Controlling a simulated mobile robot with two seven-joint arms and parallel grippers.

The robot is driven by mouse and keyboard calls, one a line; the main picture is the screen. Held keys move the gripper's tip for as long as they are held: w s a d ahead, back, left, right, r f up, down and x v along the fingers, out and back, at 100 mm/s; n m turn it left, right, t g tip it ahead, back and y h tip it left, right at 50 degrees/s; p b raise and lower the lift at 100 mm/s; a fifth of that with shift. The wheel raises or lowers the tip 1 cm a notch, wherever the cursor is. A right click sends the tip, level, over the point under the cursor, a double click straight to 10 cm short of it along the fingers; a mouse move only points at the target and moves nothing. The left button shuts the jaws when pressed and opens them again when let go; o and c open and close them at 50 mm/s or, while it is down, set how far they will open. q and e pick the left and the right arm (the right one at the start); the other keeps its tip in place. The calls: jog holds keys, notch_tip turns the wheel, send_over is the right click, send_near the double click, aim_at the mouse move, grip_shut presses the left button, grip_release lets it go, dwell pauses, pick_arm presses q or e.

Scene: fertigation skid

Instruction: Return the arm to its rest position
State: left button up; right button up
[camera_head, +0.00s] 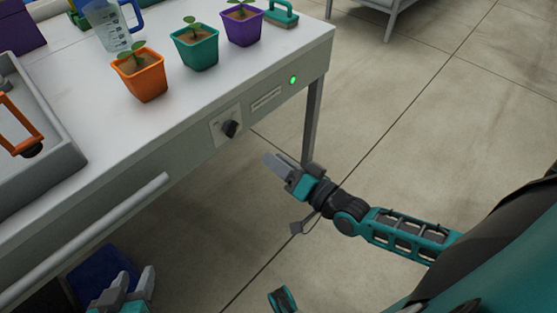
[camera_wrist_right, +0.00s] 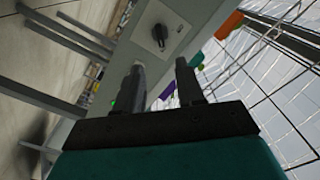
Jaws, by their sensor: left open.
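My right gripper (camera_head: 280,168) hangs in the air in front of the bench, below and right of the black knob (camera_head: 231,129) on its front panel. In the right wrist view its two fingers (camera_wrist_right: 163,85) stand apart with nothing between them, and the knob (camera_wrist_right: 160,33) shows beyond them. My left gripper (camera_head: 131,284) is at the bottom left edge of the head view, low in front of the bench. Its fingers are apart and empty; most of its arm is out of view.
The white bench (camera_head: 125,135) carries orange (camera_head: 141,79), teal (camera_head: 196,51) and purple (camera_head: 242,27) plant pots, a measuring jug (camera_head: 112,27) and a grey tray (camera_head: 65,170). A handle bar (camera_head: 95,235) juts from its front. A blue bin (camera_head: 103,272) sits below. Floor at right is clear.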

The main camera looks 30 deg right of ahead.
jog(key=s+a+f+n+g+h, duration=0.3)
jog(key=s+a+n+g, duration=0.35)
jog(key=s, duration=0.25)
pick_arm(q)
jog(key=s+a+r+y+p, duration=0.1)
jog(key=a+r+p, duration=0.2)
jog(key=r+p, duration=0.5)
jog(key=p, duration=0.4)
jog(key=shift+s+r+p, duration=0.15)
jog(key=shift+s+p, duration=0.15)
jog(key=shift+p, duration=0.05)
pick_arm(e)
jog(key=s+d+r+n+h, duration=0.1)
jog(key=s+d+r, duration=0.1)
jog(key=r, duration=0.5)
jog(key=shift+d+r, duration=0.35)
jog(key=shift+d, duration=0.5)
pick_arm(q)
jog(key=shift+a, duration=0.1)
jog(key=shift+s, duration=0.15)
pick_arm(e)
jog(key=shift+a, duration=0.1)
